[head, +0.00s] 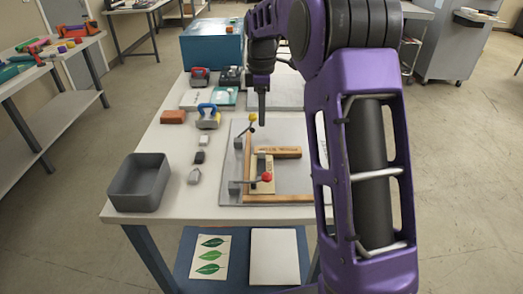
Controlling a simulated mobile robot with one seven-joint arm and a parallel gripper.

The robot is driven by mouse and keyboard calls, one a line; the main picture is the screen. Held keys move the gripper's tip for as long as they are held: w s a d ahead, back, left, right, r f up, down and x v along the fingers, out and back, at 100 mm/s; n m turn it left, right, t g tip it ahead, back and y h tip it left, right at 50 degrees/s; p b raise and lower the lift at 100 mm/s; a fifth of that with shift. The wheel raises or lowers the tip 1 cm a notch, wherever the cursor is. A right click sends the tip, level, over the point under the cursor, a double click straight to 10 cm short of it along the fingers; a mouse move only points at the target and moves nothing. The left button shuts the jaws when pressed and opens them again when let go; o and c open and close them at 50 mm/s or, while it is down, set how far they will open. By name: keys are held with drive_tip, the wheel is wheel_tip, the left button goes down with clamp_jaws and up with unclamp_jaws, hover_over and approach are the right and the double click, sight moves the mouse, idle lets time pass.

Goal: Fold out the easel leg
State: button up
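My gripper (262,112) points straight down over the far part of a grey board (232,198) on the white table. It looks like a thin dark bar, and I cannot tell whether its fingers are open. On the board are wooden strips in an L shape (283,198), a pale wooden piece (263,186) inside the corner, and a separate wooden bar (286,152) behind. I cannot tell which piece is the easel leg. My arm hides the board's right side.
A grey bin (139,184) stands at the white table's (166,150) front left. Small blocks, a brown block (173,117) and a blue-handled tool (208,117) lie left of the board. A teal box (211,47) stands behind. A leaf card (209,258) lies on the lower shelf.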

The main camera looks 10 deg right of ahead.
sight(262, 152)
wheel_tip(262, 152, down, 13)
drive_tip(key=shift+r+b, duration=0.1)
drive_tip(key=shift+b, duration=0.6)
clamp_jaws()
idle(1.0)
